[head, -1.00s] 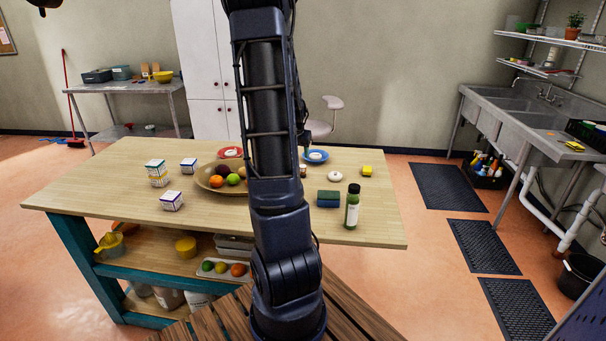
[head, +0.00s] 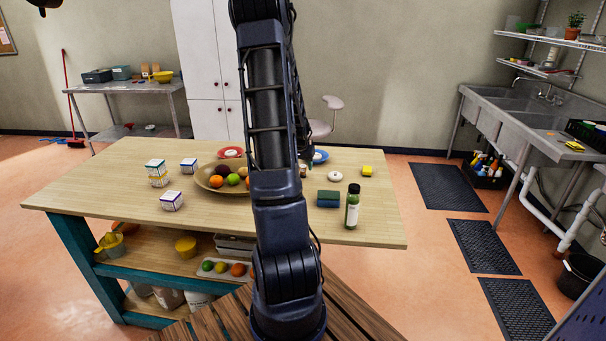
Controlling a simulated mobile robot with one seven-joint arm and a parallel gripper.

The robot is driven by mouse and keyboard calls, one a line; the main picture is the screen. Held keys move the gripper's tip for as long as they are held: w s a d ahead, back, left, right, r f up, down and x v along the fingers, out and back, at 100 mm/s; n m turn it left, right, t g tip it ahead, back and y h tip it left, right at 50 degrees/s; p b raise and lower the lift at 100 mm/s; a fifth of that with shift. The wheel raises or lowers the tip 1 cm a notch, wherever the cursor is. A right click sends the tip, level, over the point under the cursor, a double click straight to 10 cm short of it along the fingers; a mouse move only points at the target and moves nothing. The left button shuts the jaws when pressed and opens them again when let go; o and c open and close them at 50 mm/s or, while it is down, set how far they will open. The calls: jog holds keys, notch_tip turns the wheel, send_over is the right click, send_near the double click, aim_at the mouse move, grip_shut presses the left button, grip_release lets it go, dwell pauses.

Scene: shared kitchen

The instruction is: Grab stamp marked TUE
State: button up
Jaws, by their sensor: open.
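No marking that reads TUE can be made out at this size, so I cannot tell which thing is the stamp. Small white boxes with coloured edges stand on the table's left part: a stack (head: 157,173), a single box (head: 189,165) and a nearer box (head: 171,201). A red dish (head: 230,152) and a blue dish (head: 321,156) lie at the back. My gripper (head: 306,150) shows only in part, a dark shape beside my arm over the table's back, near the blue dish. It is open; its fingertips are mostly hidden.
A fruit bowl (head: 210,184) stands left of my arm on the wooden table (head: 120,205). A green bottle (head: 352,207), a dark green block (head: 328,198), a white round thing (head: 335,177) and a yellow block (head: 367,171) stand right of it. The table's right front corner is clear.

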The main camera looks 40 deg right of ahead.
aim_at(303, 167)
jog(key=shift+x, duration=1.85)
jog(key=shift+s+a, duration=0.1)
jog(key=c, duration=1.1)
jog(key=shift+r, duration=0.1)
